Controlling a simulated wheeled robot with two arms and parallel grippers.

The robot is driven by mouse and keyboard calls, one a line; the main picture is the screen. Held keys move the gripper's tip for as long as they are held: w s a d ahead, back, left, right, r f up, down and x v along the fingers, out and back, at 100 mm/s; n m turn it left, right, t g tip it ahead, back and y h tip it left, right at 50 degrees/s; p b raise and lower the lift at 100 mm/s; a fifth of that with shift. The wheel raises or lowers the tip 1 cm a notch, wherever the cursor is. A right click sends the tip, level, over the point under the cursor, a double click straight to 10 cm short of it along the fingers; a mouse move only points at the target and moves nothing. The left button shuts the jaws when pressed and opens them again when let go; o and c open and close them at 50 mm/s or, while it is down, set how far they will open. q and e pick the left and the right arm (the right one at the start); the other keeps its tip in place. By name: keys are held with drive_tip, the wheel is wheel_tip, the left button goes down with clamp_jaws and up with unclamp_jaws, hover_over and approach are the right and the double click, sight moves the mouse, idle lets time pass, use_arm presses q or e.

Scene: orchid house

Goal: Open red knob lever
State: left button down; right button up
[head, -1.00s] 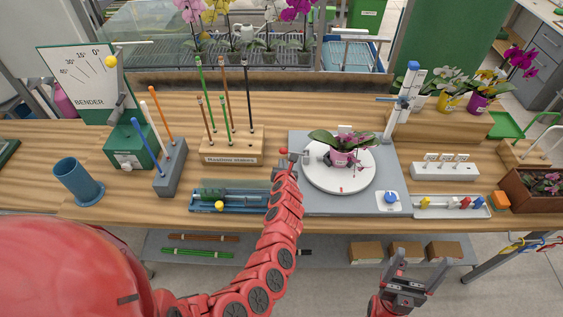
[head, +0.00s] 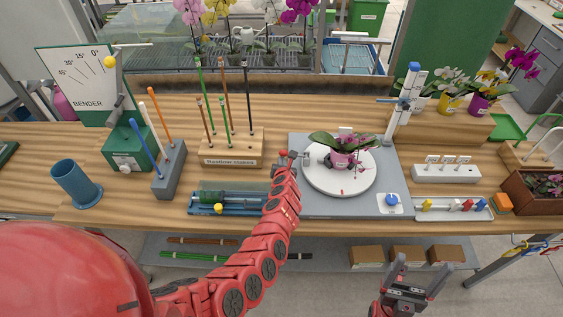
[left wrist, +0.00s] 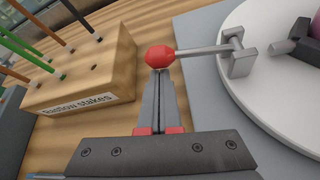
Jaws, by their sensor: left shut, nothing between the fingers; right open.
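The red knob (left wrist: 160,57) sits on the end of a grey lever (left wrist: 200,50) that runs to a bracket on the white turntable (left wrist: 262,112) in the left wrist view. In the head view the red knob (head: 283,153) is at the turntable's left edge. My left gripper (left wrist: 158,75) is shut with nothing between its fingers; its tips are right at the knob's near side. I cannot tell if they touch. In the head view my arm hides most of that gripper (head: 284,166). My right gripper (head: 419,274) is open and empty in front of the bench.
The wooden stake block (head: 231,148) is left of the knob, and a blue fixture (head: 228,203) lies nearer. A blue dial (head: 391,199) is at the front right of the grey base.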

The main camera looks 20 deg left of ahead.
sight(285, 154)
use_arm(q)
drive_tip(key=shift+r+m+y+b, duration=0.3)
drive_tip(key=shift+r+m+y, duration=0.1)
drive_tip(key=shift+r, duration=0.1)
drive_tip(key=r+m+y+b, duration=0.1)
drive_tip(key=d+r+m+y+b, duration=0.1)
drive_tip(key=r+b, duration=0.1)
drive_tip(key=shift+w+d+m+b, duration=0.2)
drive_tip(key=shift+m+b, duration=0.1)
drive_tip(key=shift+m, duration=0.1)
drive_tip(key=w+d+r+m+t+y+b, duration=0.1)
drive_tip(key=d+r+m+y+b, duration=0.3)
drive_tip(key=m+b, duration=0.4)
drive_tip(key=shift+w+d+r+t+y+b, duration=0.3)
drive_tip(key=shift+d+t+y+b, duration=0.25)
drive_tip(key=shift+d+b, duration=0.45)
drive_tip(key=shift+d+r, duration=0.1)
